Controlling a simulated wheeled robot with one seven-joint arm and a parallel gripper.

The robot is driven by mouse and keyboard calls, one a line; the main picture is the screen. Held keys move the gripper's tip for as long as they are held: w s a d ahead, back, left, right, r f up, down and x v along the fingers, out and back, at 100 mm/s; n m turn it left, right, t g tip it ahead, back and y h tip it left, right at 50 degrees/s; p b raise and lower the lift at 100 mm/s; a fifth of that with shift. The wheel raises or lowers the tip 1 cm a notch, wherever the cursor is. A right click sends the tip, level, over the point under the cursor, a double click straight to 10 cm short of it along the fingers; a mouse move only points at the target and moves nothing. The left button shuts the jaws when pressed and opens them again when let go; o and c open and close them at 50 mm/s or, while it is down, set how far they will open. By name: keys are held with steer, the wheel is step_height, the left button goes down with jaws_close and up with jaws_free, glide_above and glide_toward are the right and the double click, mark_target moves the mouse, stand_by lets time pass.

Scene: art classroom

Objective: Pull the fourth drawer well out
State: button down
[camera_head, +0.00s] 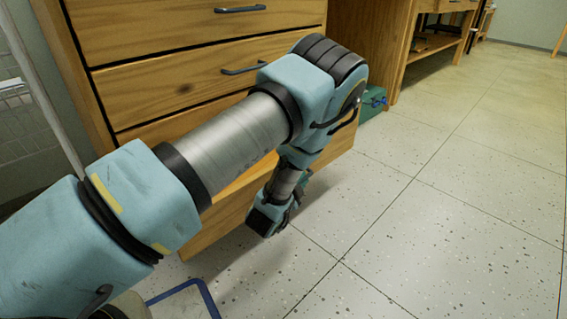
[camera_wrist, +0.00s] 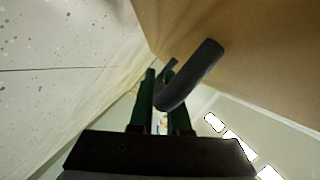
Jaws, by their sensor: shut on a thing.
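The wooden cabinet has several stacked drawers with dark bar handles in the head view. A low drawer (camera_head: 225,218) stands out in front of the drawers above it, with its front partly hidden behind my arm. In the wrist view its wooden front (camera_wrist: 255,45) fills the upper right. Its dark curved handle (camera_wrist: 197,72) runs between the fingers of my gripper (camera_wrist: 163,92), which is shut on it. In the head view my gripper (camera_head: 299,186) is low in front of that drawer. The handle in its grip is hidden there.
Two closed drawers with handles (camera_head: 243,70) and (camera_head: 240,9) sit above. A small green box (camera_head: 373,103) stands on the floor by a wooden workbench (camera_head: 398,45). The speckled floor (camera_head: 430,200) to the right is clear.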

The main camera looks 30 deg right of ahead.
steer(key=s+d+p, duration=0.2)
steer(key=s, duration=0.8)
steer(key=shift+s, duration=0.25)
steer(key=c, duration=0.9)
jaws_free()
steer(key=p+v, duration=0.3)
steer(key=v, duration=0.7)
steer(key=shift+s+a+r+p, duration=0.1)
steer(key=shift+s+a+p, duration=0.05)
steer(key=shift+a+p, duration=0.25)
steer(key=shift+d, duration=0.1)
